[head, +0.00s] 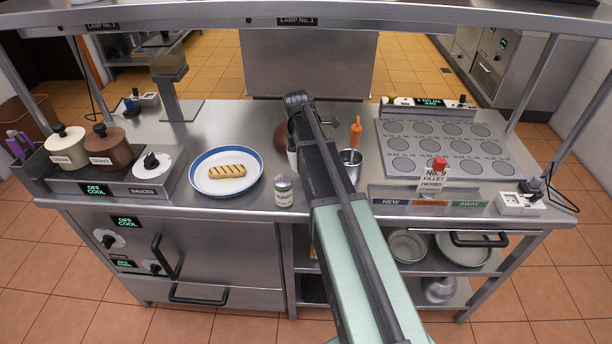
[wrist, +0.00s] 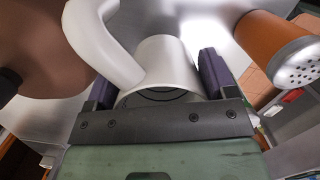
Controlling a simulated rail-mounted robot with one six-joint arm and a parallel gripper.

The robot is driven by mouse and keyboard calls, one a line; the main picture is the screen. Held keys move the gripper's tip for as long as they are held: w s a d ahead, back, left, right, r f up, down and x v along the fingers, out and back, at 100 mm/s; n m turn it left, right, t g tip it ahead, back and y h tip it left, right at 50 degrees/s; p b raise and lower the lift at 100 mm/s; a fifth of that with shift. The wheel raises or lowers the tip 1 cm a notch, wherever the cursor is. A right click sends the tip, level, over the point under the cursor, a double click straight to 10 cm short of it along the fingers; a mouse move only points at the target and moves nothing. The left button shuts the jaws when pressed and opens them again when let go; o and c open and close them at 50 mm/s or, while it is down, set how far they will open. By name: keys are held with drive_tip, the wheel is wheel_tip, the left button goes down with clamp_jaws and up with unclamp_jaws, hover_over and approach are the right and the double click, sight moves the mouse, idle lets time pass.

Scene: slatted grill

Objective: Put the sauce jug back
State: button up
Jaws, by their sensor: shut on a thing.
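My gripper (wrist: 158,82) is shut on a white sauce jug (wrist: 168,62). Its dark fingers sit on either side of the jug's body, and its curved handle (wrist: 112,55) shows at upper left. In the head view my arm hides the gripper and most of the jug; a small white part (head: 292,158) shows beside the arm, at the back middle of the counter. I cannot tell whether the jug touches the counter. The sauces unit (head: 110,182) stands at the left with a cream pot (head: 67,147) and a brown gravy pot (head: 108,148).
A brown rounded thing (wrist: 40,45) is close left of the jug, and an orange shaker (wrist: 278,50) is to the right. A metal cup (head: 351,165) stands right of my arm.

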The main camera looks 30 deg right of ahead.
wheel_tip(320, 180, down, 4)
drive_tip(key=b, duration=0.4)
drive_tip(key=shift+f+b, duration=0.25)
drive_tip(key=shift+b, duration=0.05)
drive_tip(key=shift+r+p, duration=0.3)
drive_tip(key=shift+f, duration=0.25)
drive_tip(key=o, duration=1)
drive_tip(key=shift+r, duration=0.1)
drive_tip(key=shift+r, duration=0.1)
